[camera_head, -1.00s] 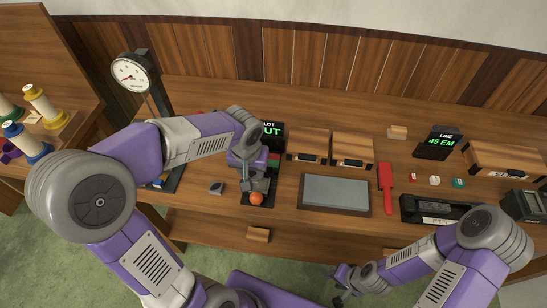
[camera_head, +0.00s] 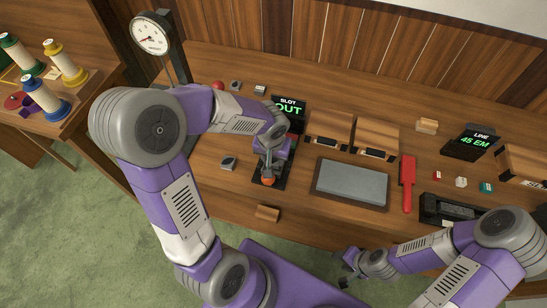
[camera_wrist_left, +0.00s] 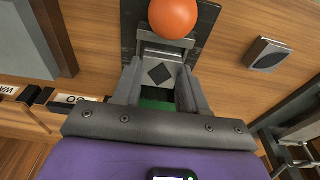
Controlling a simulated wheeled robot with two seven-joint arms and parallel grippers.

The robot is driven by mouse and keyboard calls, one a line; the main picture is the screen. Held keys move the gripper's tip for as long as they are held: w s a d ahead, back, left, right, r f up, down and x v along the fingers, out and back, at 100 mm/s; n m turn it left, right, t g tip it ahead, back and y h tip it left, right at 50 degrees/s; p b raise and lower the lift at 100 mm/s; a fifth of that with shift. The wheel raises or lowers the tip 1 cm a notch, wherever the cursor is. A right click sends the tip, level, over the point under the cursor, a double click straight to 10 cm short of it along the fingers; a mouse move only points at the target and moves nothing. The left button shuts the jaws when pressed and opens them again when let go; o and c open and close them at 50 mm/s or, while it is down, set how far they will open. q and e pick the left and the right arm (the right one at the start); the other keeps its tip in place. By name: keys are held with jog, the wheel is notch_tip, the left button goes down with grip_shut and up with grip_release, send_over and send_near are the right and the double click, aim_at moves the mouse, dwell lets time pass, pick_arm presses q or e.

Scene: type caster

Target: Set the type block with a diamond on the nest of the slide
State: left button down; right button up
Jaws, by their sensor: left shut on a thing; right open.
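The type block with a diamond (camera_wrist_left: 160,74) is grey with a dark diamond on its top. It sits between the two fingers of my left gripper (camera_wrist_left: 160,88), which is shut on it. In the head view my left gripper (camera_head: 268,165) is over the dark slide (camera_head: 257,186), just behind the slide's orange knob (camera_head: 269,181). The knob (camera_wrist_left: 173,16) is just past the block in the left wrist view. The nest is hidden under the block and fingers, so I cannot tell whether the block touches it. My right gripper (camera_head: 345,276) is open and empty at the table's front edge.
A sign (camera_head: 288,109) behind the slide reads SLOT OUT. Another grey block (camera_head: 228,163) with an oval mark lies left of the slide. A grey stone slab (camera_head: 350,184) lies to the right, and a small wooden block (camera_head: 267,213) is in front.

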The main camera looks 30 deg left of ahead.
pick_arm(q)
jog(key=shift+f+b, duration=0.6)
jog(key=shift+b, duration=0.1)
jog(key=c, duration=0.6)
grip_release()
jog(key=shift+r+p, duration=0.55)
jog(key=shift+p, duration=0.1)
notch_tip(320, 180, up, 12)
jog(key=s+p, duration=0.1)
jog(key=p, duration=0.2)
jog(key=shift+s+d, duration=0.2)
jog(key=shift+s, duration=0.2)
